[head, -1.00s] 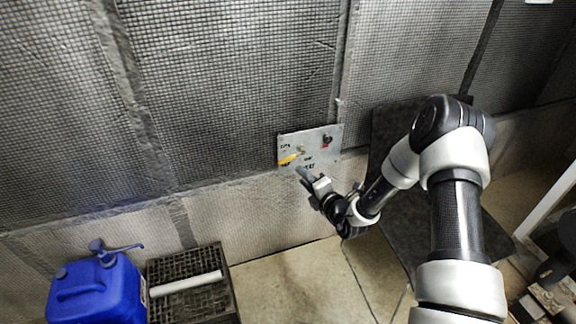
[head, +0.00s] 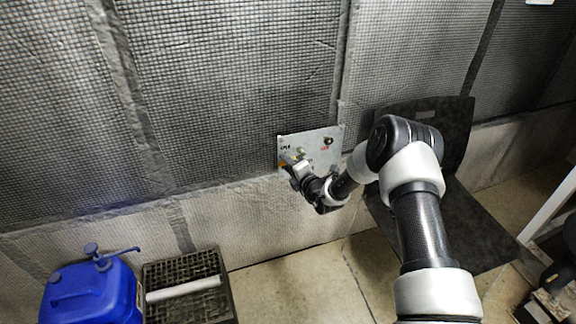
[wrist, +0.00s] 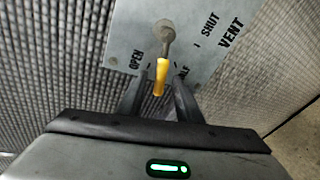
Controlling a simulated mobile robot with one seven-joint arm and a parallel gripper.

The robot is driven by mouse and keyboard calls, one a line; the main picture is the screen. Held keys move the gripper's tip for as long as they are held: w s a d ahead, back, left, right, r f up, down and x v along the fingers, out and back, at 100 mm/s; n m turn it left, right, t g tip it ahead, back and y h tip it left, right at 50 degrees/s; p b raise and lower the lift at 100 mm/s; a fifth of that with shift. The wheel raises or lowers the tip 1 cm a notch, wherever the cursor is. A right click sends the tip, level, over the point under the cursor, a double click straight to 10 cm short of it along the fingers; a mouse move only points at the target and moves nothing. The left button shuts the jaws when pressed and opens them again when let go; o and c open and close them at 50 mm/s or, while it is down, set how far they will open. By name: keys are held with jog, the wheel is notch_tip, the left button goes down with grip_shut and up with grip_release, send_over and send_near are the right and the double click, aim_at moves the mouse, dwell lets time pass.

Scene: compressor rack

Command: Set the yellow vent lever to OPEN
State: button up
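The yellow vent lever (wrist: 161,77) hangs from a grey round pivot on a grey wall panel (wrist: 120,30). In the wrist view its handle points down the picture, between the OPEN mark (wrist: 136,60) and the partly hidden HALF mark (wrist: 183,71). The SHUT mark (wrist: 210,26) is to the upper right. My gripper (wrist: 160,98) is open, one finger on each side of the handle's end. I cannot tell whether either finger touches it. In the head view my gripper (head: 290,172) is at the panel's lower left and hides most of the lever (head: 283,163).
A dark knob with a red mark (head: 327,143) is on the panel's upper right. A blue jug (head: 90,295) and a black crate (head: 232,300) holding a white tube stand on the floor at lower left. A dark chair-like object (head: 455,130) is behind my arm.

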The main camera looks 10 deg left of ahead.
grip_shut()
jog(key=shift+a+r+m+y+p, duration=0.1)
jog(key=shift+r+m+y+p, duration=0.25)
jog(key=shift+r+m+y, duration=0.75)
jog(key=shift+f+h, duration=0.15)
jog(key=shift+h, duration=0.25)
grip_release()
jog(key=shift+s, duration=0.1)
jog(key=p+v, duration=0.4)
jog(key=v, duration=1.3)
jog(key=shift+s+r, duration=0.1)
jog(key=shift+r, duration=0.1)
